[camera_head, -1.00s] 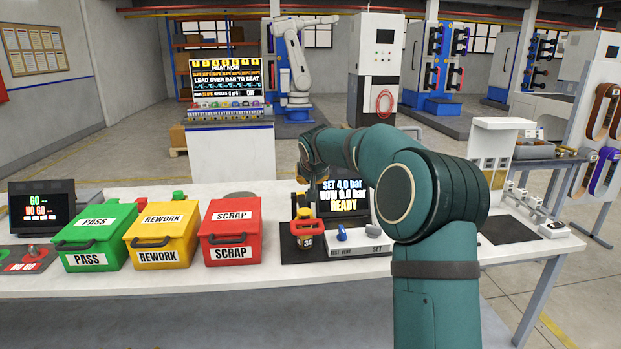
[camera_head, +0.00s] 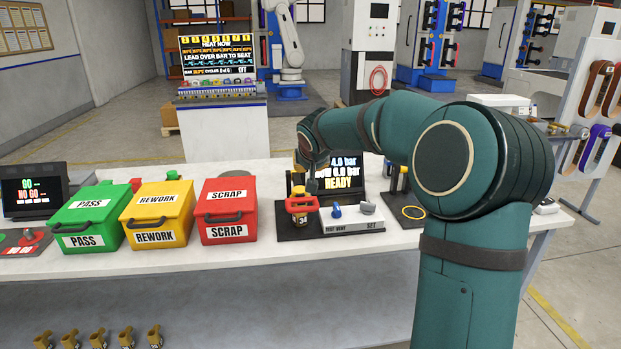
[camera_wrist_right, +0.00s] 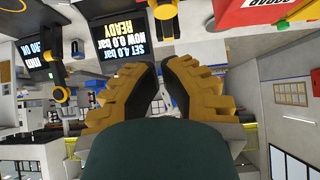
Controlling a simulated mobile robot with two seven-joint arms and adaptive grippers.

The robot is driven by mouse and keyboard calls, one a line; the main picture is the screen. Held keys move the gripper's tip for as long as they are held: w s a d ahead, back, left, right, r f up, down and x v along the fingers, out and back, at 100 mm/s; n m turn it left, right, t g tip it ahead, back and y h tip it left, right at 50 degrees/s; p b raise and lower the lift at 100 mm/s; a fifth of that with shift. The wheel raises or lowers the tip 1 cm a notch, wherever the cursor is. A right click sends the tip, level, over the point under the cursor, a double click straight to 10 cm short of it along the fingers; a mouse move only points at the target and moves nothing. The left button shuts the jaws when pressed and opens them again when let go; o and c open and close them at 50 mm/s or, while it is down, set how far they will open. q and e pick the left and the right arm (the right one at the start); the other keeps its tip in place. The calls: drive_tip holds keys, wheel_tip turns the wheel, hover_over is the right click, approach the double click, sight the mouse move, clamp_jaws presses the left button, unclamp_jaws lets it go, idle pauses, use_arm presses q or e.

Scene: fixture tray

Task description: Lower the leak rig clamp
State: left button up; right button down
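The leak rig clamp (camera_head: 301,204) has a red handle and stands over a brass part marked 34 (camera_head: 301,221) on a dark base plate. I cannot tell whether the clamp touches the part. The rig's white test vent box (camera_head: 352,224), with blue and grey knobs, is just right of it. The display (camera_head: 344,172) behind reads READY and 0.0 bar, partly hidden by my right arm. My right gripper (camera_head: 303,166) is above and behind the clamp, apart from the handle. In the right wrist view the gripper (camera_wrist_right: 159,70) is empty, with a narrow gap between its fingers. My left gripper is not in view.
A red SCRAP bin (camera_head: 228,211), yellow REWORK bin (camera_head: 156,216) and green PASS bin (camera_head: 88,218) stand left of the rig. A black stand with a yellow ring (camera_head: 413,212) is to its right. Several brass parts (camera_head: 97,338) show below the bench front.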

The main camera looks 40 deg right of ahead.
drive_tip(key=shift+s+a+f+b, duration=0.15)
drive_tip(key=shift+s+a+f, duration=0.2)
drive_tip(key=shift+s, duration=0.2)
drive_tip(key=shift+s+a+f+b, duration=0.15)
drive_tip(key=shift+s+a+f, duration=0.2)
drive_tip(key=shift+s, duration=0.2)
drive_tip(key=s+a+f+n+g+y, duration=0.1)
drive_tip(key=a+f+n+y, duration=0.15)
drive_tip(key=a+f, duration=0.95)
drive_tip(key=s+a+f+n+g+y, duration=0.15)
drive_tip(key=a+f+y, duration=0.25)
drive_tip(key=a+f, duration=0.75)
drive_tip(key=s+a+f+g+y, duration=0.1)
drive_tip(key=s+a+f+g, duration=0.1)
drive_tip(key=s+a+f, duration=0.4)
drive_tip(key=s+a+f+g+y, duration=0.1)
drive_tip(key=s+a+f, duration=0.6)
drive_tip(key=s+f, duration=0.5)
drive_tip(key=shift+s+a+n+g, duration=0.15)
drive_tip(key=shift+s+n+g, duration=0.25)
drive_tip(key=shift+s, duration=0.6)
drive_tip(key=shift+f, duration=0.1)
